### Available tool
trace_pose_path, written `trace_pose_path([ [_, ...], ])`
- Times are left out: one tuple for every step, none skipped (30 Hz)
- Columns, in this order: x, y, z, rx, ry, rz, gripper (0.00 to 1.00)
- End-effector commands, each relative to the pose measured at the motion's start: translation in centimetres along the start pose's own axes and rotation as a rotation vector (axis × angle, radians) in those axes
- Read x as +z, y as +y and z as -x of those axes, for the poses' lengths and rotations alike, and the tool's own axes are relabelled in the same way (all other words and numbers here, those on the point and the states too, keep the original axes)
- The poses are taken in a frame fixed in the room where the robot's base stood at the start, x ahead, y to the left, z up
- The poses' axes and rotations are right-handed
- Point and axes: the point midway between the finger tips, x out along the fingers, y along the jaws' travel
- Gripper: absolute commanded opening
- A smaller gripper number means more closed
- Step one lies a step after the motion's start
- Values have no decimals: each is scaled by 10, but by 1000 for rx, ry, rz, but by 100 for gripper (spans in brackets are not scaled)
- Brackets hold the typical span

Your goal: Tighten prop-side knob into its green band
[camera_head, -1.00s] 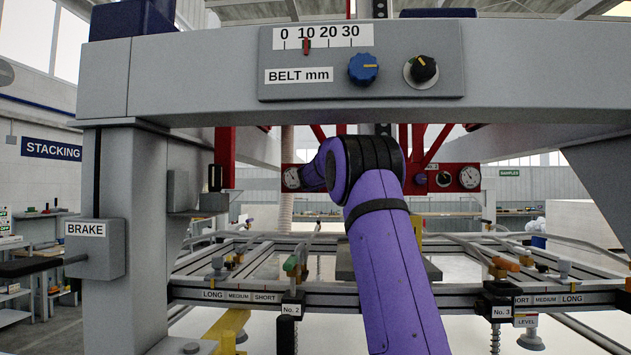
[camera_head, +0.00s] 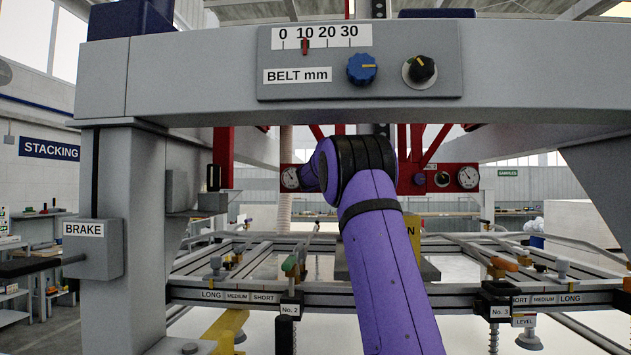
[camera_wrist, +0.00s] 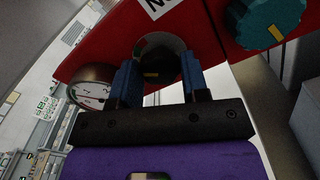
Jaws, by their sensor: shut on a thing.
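My gripper (camera_wrist: 158,75) has its two blue fingers closed on either side of a dark round knob (camera_wrist: 160,58) on a red panel (camera_wrist: 105,45) in the wrist view. A short yellow mark shows low on the knob's face. A coloured band shows around the knob's upper edge, with a greenish part; it is dim, and I cannot tell whether the mark lies in the green. A round white gauge (camera_wrist: 90,93) sits just left of the fingers. In the head view the same gauge (camera_head: 291,178) shows, while my purple arm hides the knob.
A teal knob (camera_wrist: 268,20) with a yellow mark sits right of my gripper in the wrist view. The grey crossbeam (camera_head: 200,75) with the belt panel (camera_head: 300,92) spans above my arm. A suction frame (camera_head: 330,290) lies below. A brake box (camera_head: 95,250) stands left.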

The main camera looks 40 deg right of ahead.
Motion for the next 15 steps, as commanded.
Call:
trace_pose_path([
  [0,0,0,0,1,-29,18],
  [0,0,0,0,1,-47,18],
  [0,0,0,0,1,-65,18],
  [0,0,0,0,1,-76,18],
  [0,0,0,0,1,-84,18],
  [0,0,0,0,1,-93,18],
  [0,0,0,0,1,-97,18],
  [0,0,0,0,1,-99,18],
  [0,0,0,0,1,-99,18],
  [0,0,0,0,1,-99,18],
  [0,0,0,0,1,-99,18],
  [0,0,0,0,1,-99,18],
  [0,0,0,0,1,-98,18],
  [0,0,0,0,1,-98,18],
  [0,0,0,0,1,-98,18],
])
